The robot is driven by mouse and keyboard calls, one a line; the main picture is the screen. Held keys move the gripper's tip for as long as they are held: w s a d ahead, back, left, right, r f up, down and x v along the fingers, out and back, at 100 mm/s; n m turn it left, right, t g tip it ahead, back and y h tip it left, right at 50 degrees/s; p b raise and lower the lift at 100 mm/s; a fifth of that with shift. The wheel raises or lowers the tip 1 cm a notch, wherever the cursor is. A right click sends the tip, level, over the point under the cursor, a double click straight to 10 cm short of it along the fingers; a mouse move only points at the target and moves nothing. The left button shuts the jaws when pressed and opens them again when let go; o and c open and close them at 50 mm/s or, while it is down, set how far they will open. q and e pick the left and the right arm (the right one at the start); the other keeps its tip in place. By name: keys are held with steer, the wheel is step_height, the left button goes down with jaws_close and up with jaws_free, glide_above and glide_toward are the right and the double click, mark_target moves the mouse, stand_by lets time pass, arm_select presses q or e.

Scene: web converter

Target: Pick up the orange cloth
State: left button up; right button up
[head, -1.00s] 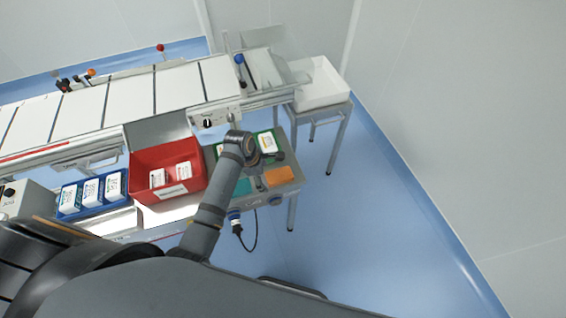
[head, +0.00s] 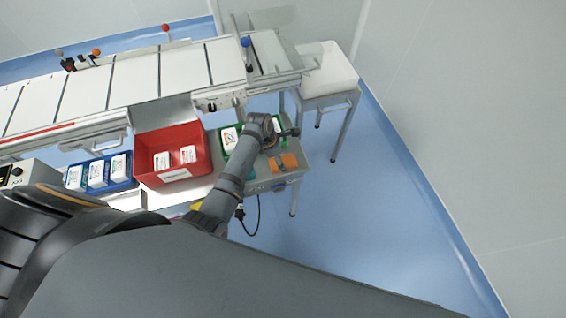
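The orange cloth (head: 288,162) lies on the right end of a grey side table, near its front edge. One arm of mine, which I take as the left, reaches up from the lower left. Its wrist is over the table, just above and left of the cloth in the picture. The left gripper (head: 287,133) is small and dark at the wrist's end; its fingers are not clear, so I cannot tell whether it is open or shut. Small dark marks show at the cloth, but contact is unclear. The right gripper is not in view.
A red bin (head: 205,165) and a blue tray (head: 127,183) with white packs stand left of the arm. A green tray (head: 224,150) is partly hidden behind it. The conveyor (head: 135,82) runs behind. A white tub (head: 325,72) stands at the back right. Floor at the right is clear.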

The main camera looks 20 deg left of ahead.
arm_select(q)
steer(key=x, duration=0.3)
steer(key=c, duration=1.1)
steer(key=shift+o, duration=0.2)
steer(key=shift+r, duration=0.1)
steer(key=shift+r, duration=0.5)
steer(key=s+r, duration=0.1)
steer(key=r, duration=0.1)
steer(key=s+a+r, duration=0.1)
steer(key=r, duration=0.2)
steer(key=s+a+r, duration=0.1)
steer(key=s+r, duration=0.1)
steer(key=shift+s+a+r+p, duration=0.15)
steer(key=shift+r+p, duration=0.2)
steer(key=s+a+r, duration=0.4)
steer(key=s, duration=0.4)
steer(key=shift+s, duration=0.2)
steer(key=shift+r, duration=0.15)
